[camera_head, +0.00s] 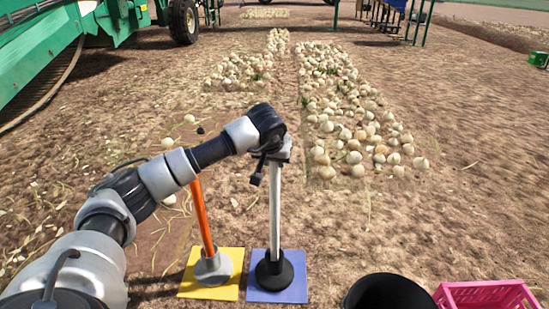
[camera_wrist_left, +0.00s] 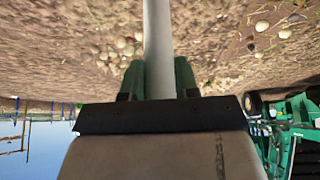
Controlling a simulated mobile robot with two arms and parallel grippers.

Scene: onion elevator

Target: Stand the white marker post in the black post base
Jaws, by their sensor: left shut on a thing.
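The white marker post (camera_head: 275,208) stands upright in the head view, its lower end at the black post base (camera_head: 274,270). From here it looks to be in the base's socket, but I cannot tell how deep. The base sits on a blue square mat (camera_head: 293,289). My left gripper (camera_head: 276,160) is shut on the post near its top; the arm hides the post's upper end. In the left wrist view the white post (camera_wrist_left: 157,45) runs between the two green fingers (camera_wrist_left: 158,82). My right gripper is not in view.
An orange post (camera_head: 202,215) stands in a grey base (camera_head: 213,267) on a yellow mat (camera_head: 232,288), just left. A black bucket (camera_head: 388,292) and a pink crate (camera_head: 488,294) are at the front right. Onions (camera_head: 345,130) lie in rows ahead. Green machinery (camera_head: 35,55) is at the far left.

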